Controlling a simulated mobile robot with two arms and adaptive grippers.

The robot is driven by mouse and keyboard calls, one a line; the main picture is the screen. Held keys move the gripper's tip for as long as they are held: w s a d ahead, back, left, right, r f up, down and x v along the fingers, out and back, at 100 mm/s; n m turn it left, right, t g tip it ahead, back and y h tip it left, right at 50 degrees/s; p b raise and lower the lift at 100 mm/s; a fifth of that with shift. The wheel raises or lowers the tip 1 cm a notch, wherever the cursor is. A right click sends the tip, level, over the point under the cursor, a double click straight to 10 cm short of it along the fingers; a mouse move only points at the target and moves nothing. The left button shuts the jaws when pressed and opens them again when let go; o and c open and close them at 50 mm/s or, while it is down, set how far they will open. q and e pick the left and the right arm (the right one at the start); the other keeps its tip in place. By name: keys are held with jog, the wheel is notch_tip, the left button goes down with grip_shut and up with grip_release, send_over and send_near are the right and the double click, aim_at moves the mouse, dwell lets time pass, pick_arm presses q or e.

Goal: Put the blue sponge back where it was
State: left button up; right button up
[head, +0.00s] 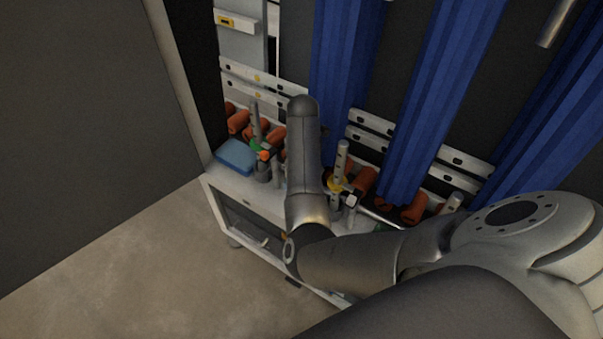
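The blue sponge (236,157) lies flat at the left end of the white cart's top (240,187), beside the tools. My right arm comes in from the lower right and reaches over the middle of the cart. Its gripper is hidden behind the arm links or out of sight, so I cannot see its fingers. The visible arm is to the right of the sponge and apart from it in the picture. My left gripper is not in view.
Orange-handled tools (238,122) and upright grey posts (342,160) crowd the cart top. Blue curtains (430,110) hang behind and over its right part. A dark panel (80,120) stands at left. The floor (150,270) in front is clear.

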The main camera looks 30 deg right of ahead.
notch_tip(320, 180, down, 6)
jog(key=shift+r+b, duration=0.15)
jog(key=shift+b, duration=0.15)
notch_tip(320, 180, down, 4)
jog(key=shift+f+b, duration=0.15)
jog(key=shift+b, duration=0.25)
jog(key=o, duration=0.9)
pick_arm(q)
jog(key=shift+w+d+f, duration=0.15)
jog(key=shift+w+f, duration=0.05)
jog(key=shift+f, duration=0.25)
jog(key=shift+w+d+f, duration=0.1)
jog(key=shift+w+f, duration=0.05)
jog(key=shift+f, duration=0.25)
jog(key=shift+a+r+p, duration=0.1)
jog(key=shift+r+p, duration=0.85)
jog(key=shift+p, duration=0.05)
pick_arm(e)
notch_tip(320, 180, up, 12)
jog(key=shift+a+r, duration=0.1)
